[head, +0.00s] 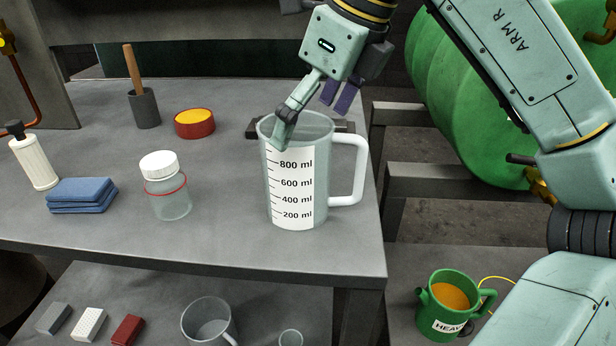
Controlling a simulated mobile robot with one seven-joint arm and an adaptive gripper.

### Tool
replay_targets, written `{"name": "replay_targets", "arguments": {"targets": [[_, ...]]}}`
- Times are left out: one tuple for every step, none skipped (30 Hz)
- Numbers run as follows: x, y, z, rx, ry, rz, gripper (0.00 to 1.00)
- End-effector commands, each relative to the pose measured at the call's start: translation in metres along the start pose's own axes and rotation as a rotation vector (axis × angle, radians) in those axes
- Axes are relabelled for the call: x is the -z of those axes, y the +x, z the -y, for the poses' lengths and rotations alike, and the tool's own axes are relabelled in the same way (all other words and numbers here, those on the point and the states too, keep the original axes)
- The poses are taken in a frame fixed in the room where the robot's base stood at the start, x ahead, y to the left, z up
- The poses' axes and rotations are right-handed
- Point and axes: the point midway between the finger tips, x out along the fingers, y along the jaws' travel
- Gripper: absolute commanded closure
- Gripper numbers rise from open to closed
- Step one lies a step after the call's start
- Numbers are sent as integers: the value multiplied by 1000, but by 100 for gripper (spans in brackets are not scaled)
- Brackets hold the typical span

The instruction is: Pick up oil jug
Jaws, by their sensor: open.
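A green jug (448,296) holds orange-amber liquid and bears a label starting "HEA". It stands upright at the lower right, with a spout on its left and a handle on its right. A large clear measuring jug (292,190) marked up to 800 ml stands near the table's right end, its white handle to the right. My gripper (315,118) is open, pointing down over the measuring jug's mouth, far up and left of the green jug. One finger overlaps the measuring jug's rim; I cannot tell whether it is inside or touching. The gripper holds nothing visible.
The grey table (230,235) also carries a lidded jar (166,188), blue cloths (82,194), a white bottle (34,160), a red tin (194,124) and a mortar (144,107). A clear pitcher (208,320) stands on the lower shelf. A green tank (475,110) is behind my arm.

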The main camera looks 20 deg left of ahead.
Motion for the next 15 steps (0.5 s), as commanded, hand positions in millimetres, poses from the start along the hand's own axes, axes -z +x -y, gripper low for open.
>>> {"name": "replay_targets", "arguments": {"targets": [[0, 3, 0, -1, -1, 1, 0], [0, 5, 0, -2, -1, 1, 0], [0, 8, 0, -2, -2, 1, 0], [0, 11, -1, -3, -3, 0, 0], [0, 15, -1, -3, -3, 0, 0], [1, 21, -1, -3, -3, 0, 0], [1, 26, -1, -4, -2, 0, 0], [1, 31, -1, -4, -2, 0, 0], [1, 38, -2, -4, -3, 1, 0], [1, 42, -1, -4, -3, 1, 0], [1, 45, -1, -3, -3, 2, 0], [1, 49, -2, -3, -3, 2, 0], [1, 52, -2, -3, -3, 2, 0], [1, 53, -2, -3, -2, 2, 0], [1, 55, -1, -2, -2, 2, 0]]}}
